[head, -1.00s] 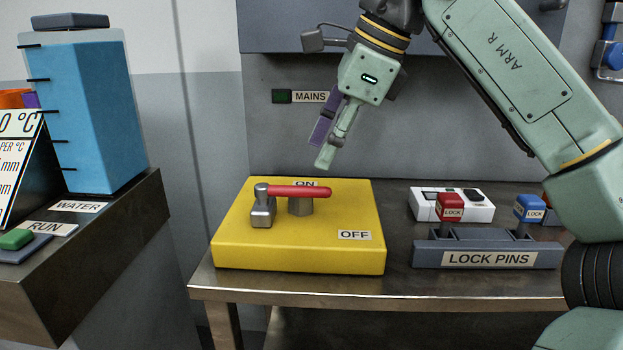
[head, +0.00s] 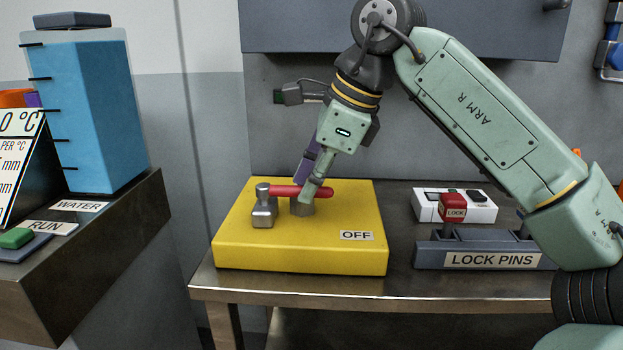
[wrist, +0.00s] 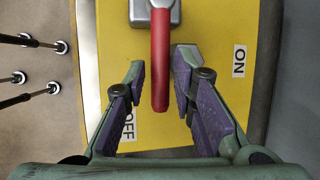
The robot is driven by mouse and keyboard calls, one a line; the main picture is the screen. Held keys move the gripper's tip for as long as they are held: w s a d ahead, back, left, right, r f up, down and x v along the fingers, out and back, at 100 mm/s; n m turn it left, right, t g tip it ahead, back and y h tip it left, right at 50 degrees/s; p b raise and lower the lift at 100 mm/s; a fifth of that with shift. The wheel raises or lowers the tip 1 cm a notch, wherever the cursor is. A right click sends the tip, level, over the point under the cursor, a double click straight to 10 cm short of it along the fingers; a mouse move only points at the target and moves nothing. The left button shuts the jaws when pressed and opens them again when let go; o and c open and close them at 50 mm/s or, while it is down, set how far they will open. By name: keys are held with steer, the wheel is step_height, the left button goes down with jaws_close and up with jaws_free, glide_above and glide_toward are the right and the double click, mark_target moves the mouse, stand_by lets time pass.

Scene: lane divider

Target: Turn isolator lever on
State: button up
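The isolator is a yellow box (head: 340,258) on the metal bench. Its red lever (head: 285,190) lies roughly level, running right from a grey metal pivot block (head: 263,212) in the head view. The OFF label (head: 356,236) shows at the right front of the box; the ON label (wrist: 239,60) shows in the wrist view. My gripper (head: 306,196) is at the lever's free end. In the wrist view my gripper (wrist: 158,70) is open, with the red lever (wrist: 160,60) between its fingers and a gap on both sides. The head view hides the ON label behind my gripper.
A lock pins rack (head: 485,250) with a red LOCK pin (head: 452,207) stands right of the box. A white switch box (head: 482,208) is behind it. At left, a bench carries a blue water tank (head: 95,115) and a green RUN button (head: 16,238).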

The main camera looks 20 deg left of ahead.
jaws_close()
stand_by(0.4)
